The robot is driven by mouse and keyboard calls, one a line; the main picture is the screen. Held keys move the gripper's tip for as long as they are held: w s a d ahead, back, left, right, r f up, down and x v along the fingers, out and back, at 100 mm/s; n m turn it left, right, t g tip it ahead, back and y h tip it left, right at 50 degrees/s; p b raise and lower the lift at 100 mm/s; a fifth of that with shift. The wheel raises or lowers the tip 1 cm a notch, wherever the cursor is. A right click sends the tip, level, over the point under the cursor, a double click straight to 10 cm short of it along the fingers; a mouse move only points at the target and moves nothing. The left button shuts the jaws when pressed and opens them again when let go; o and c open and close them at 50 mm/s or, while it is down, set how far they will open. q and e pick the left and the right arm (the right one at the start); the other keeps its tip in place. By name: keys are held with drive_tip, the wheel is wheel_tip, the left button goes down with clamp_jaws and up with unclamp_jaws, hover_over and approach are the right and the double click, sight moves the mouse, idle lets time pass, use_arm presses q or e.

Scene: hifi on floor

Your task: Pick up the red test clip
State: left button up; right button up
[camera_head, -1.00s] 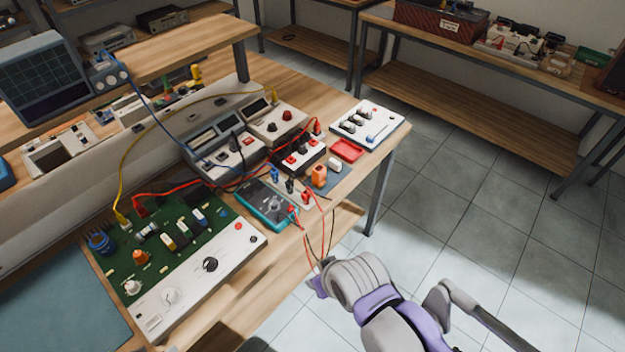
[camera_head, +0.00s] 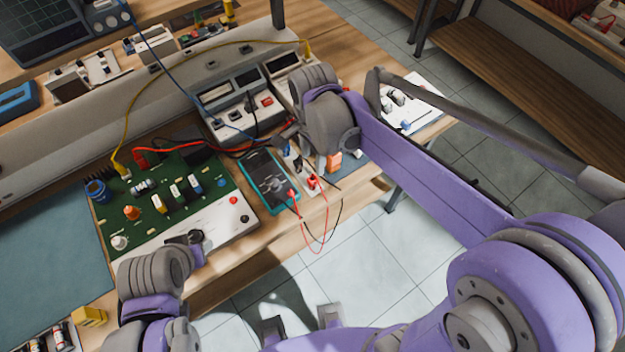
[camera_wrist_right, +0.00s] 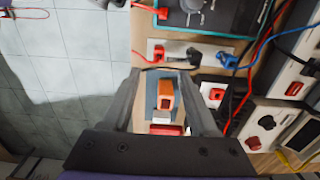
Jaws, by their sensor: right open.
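The red test clip (camera_head: 313,181) appears to be the small red piece on a white strip at the bench's front edge, beside the multimeter (camera_head: 268,180). In the right wrist view a red clip (camera_wrist_right: 159,53) lies on that strip, beyond my fingertips. A second red piece (camera_wrist_right: 163,12) sits by the multimeter. My right gripper (camera_wrist_right: 159,74) is open above the bench, with an orange block (camera_wrist_right: 165,95) showing between its fingers. In the head view my right gripper (camera_head: 286,136) is partly hidden by its wrist. My left gripper (camera_head: 186,240) is by the green board's front; its jaws are unclear.
A green circuit board (camera_head: 165,200) lies left of the multimeter. Instruments (camera_head: 240,105) with red, black, blue and yellow leads stand behind. Thin red and black leads (camera_head: 322,225) hang over the front edge. Open tiled floor (camera_head: 385,255) lies in front.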

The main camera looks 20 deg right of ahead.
sight(312, 178)
wheel_tip(312, 178, down, 4)
drive_tip(key=shift+s+a+f, duration=0.1)
drive_tip(key=shift+s+f, duration=0.05)
wheel_tip(312, 178, down, 5)
drive_tip(key=shift+f, duration=0.1)
drive_tip(key=shift+c, duration=0.2)
clamp_jaws()
